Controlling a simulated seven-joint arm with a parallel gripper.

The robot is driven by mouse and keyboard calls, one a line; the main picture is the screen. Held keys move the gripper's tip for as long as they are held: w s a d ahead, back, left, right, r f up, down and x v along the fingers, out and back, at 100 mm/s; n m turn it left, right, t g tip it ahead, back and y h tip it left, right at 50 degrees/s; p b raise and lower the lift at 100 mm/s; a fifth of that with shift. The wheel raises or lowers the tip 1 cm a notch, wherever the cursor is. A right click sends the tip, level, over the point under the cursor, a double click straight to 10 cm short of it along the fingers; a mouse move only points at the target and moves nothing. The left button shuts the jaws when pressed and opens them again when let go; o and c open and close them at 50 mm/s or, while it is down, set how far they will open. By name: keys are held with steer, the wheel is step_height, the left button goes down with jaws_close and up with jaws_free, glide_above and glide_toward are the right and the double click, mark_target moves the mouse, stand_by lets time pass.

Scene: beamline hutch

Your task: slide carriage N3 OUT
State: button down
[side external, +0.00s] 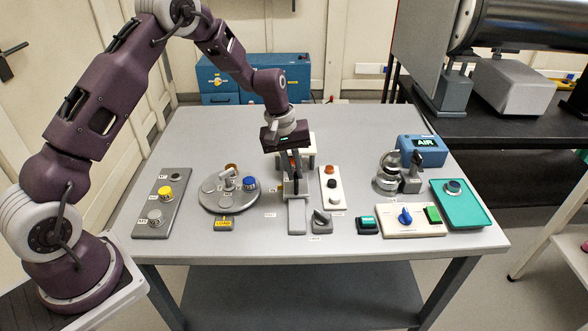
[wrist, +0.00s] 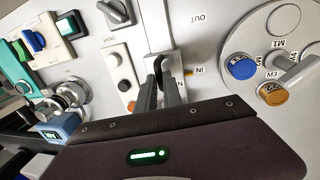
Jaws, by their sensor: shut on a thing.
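Carriage N3 (side external: 290,188) sits near the far end of its grey rail (side external: 297,216), mostly hidden by my fingers. My gripper (side external: 293,178) is over it, shut on its upright part. The wrist view shows my two fingers (wrist: 158,74) closing on it from both sides, at the end of the rail (wrist: 154,28). The carriage stands beside the IN label (wrist: 197,71). The OUT label (wrist: 198,18) is farther along the rail, on the side near the table's front edge. The label by my fingers is partly hidden.
A round turntable (side external: 228,194) with coloured knobs stands left of the rail. A white button panel (side external: 333,190) is close on the right, and a grey rotary switch (side external: 320,222) is by the rail's front end. A grey button panel (side external: 160,208) is far left.

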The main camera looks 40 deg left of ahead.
steer(key=s+d, duration=0.6)
steer(key=shift+s+d, duration=0.35)
steer(key=shift+d, duration=0.05)
steer(key=c, duration=1.6)
jaws_free()
steer(key=shift+o, duration=0.6)
steer(key=shift+r, duration=0.1)
step_height(320, 180, up, 7)
steer(key=s+a, duration=0.1)
